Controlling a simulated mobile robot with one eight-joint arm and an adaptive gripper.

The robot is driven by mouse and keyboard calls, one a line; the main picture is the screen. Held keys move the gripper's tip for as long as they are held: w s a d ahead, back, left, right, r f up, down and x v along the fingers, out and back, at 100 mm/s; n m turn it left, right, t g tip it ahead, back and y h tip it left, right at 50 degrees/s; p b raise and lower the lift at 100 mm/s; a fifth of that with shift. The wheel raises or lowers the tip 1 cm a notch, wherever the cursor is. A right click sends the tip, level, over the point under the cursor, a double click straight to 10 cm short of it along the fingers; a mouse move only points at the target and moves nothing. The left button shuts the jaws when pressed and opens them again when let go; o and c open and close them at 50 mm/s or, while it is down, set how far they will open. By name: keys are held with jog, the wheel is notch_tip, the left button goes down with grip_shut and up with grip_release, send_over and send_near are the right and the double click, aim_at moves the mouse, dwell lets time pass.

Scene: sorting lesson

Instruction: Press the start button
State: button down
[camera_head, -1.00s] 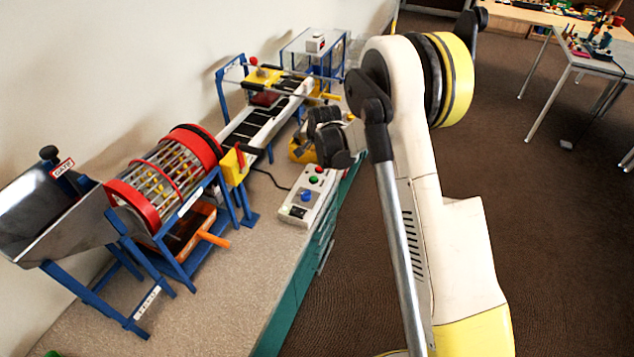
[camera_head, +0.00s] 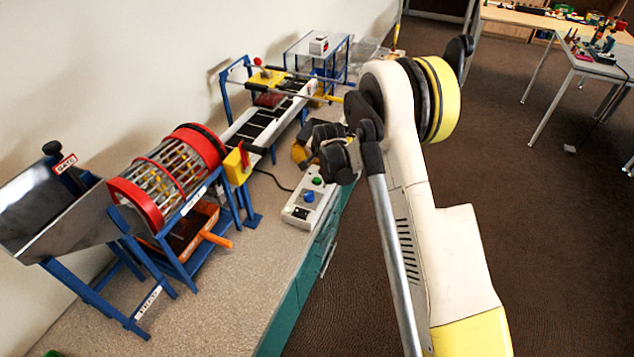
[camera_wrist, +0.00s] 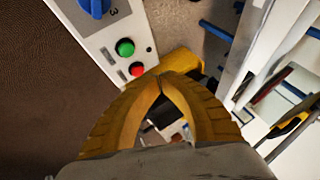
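A white control box (camera_head: 299,215) sits on the counter near its front edge. It carries a green button (camera_head: 317,181) and a blue knob (camera_head: 308,197). In the wrist view the green button (camera_wrist: 124,47) lies beside a red button (camera_wrist: 136,69), with the blue knob (camera_wrist: 95,8) at the top edge. The button labels are too small to read. My gripper (camera_wrist: 161,78) has its yellow fingertips together with nothing between them. In the wrist view the tips appear just below the red button; the height above the box is unclear. The red button is hidden in the head view.
A red-ringed drum sorter (camera_head: 170,170), a metal hopper (camera_head: 70,215) and a belt conveyor (camera_head: 262,120) stand along the wall, left of and behind the box. An orange-handled tray (camera_head: 215,239) sits under the drum. The front counter (camera_head: 235,300) is bare.

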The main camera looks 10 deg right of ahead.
aim_at(315, 177)
jog(key=shift+f+b, duration=1.6)
jog(key=shift+f, duration=1.2)
jog(key=shift+f, duration=0.1)
jog(key=shift+f+b, duration=0.35)
jog(key=shift+b, duration=0.15)
jog(key=shift+f+b, duration=0.4)
jog(key=shift+b, duration=0.05)
jog(key=shift+r, duration=0.15)
jog(key=shift+r+p, duration=0.4)
jog(key=shift+r, duration=0.3)
jog(key=shift+r, duration=0.1)
jog(key=shift+r+p, duration=1.25)
jog(key=shift+r, duration=1.15)
